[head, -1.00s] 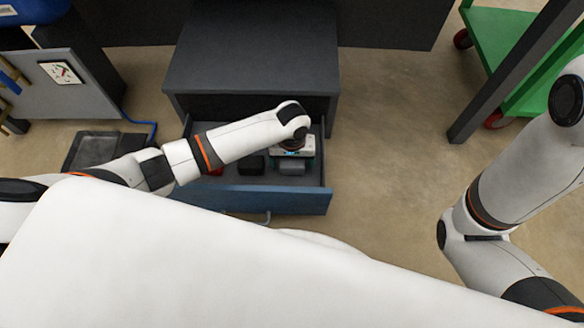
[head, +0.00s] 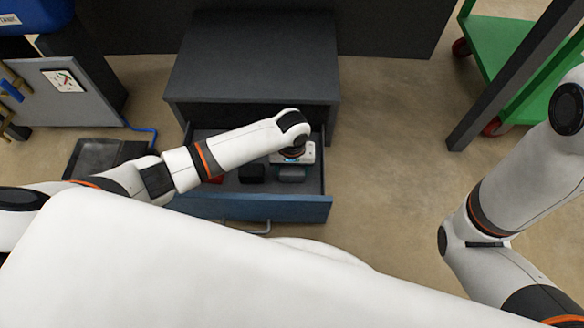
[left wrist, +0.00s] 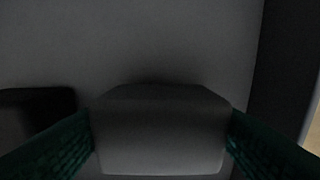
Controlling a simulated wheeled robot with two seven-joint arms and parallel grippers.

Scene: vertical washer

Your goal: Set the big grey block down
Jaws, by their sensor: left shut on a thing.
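The big grey block (left wrist: 160,135) is between the two green fingers of my left gripper (left wrist: 160,145) in the left wrist view, and both fingers touch its sides. In the head view the grey block (head: 292,174) shows just below my left gripper (head: 293,164), inside the open blue drawer (head: 270,208) near its right side. A shadow lies along the block's far edge on the drawer floor (left wrist: 150,45); I cannot tell whether the block touches the floor. My right gripper is out of view; only its arm shows at the right.
A black block (head: 251,174) lies left of the grey one, and a red thing (head: 216,179) lies farther left, partly hidden by my arm. The dark cabinet (head: 255,55) stands behind the drawer. A green cart (head: 510,50) and dark post are at the right.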

